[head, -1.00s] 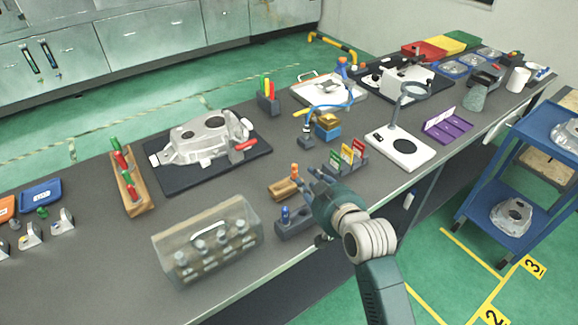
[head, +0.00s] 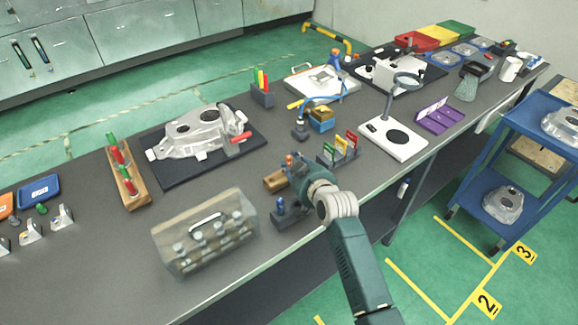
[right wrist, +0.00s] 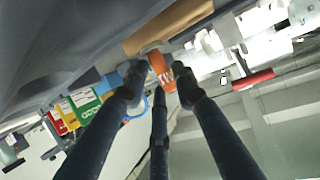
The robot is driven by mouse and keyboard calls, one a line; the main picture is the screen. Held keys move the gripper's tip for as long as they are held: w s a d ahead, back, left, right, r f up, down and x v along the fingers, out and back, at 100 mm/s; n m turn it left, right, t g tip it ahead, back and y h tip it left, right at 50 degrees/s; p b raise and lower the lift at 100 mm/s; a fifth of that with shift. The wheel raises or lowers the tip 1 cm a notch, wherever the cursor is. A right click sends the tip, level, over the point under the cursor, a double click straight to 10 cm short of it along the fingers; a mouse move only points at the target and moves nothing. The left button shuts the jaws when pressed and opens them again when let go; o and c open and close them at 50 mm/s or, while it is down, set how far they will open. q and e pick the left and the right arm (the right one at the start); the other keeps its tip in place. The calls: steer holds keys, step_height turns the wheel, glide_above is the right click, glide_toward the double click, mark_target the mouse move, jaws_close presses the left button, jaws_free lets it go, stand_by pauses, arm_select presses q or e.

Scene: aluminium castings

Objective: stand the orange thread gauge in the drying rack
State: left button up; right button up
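The orange thread gauge (head: 289,159) shows its orange top just beyond my right gripper (head: 297,168) in the head view. In the right wrist view the orange gauge (right wrist: 160,71) lies between the spread fingertips of the gripper (right wrist: 158,88), with gaps beside it; the fingers look open. Its lower part is hidden, beside a small wooden block (head: 273,182). A dark grey block (head: 291,222) with a blue-topped piece (head: 280,206) stands just in front; I cannot tell for sure which one is the drying rack. My left gripper is not in view.
A clear case (head: 207,240) with a handle stands left of the gripper. A stand with green, yellow and red tags (head: 341,148) is close behind it on the right. A casting on a black mat (head: 215,160) lies farther back. Bench lies bare between case and mat.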

jaws_close()
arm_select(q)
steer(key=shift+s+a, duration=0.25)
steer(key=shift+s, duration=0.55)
arm_select(e)
steer(key=shift+r, duration=0.1)
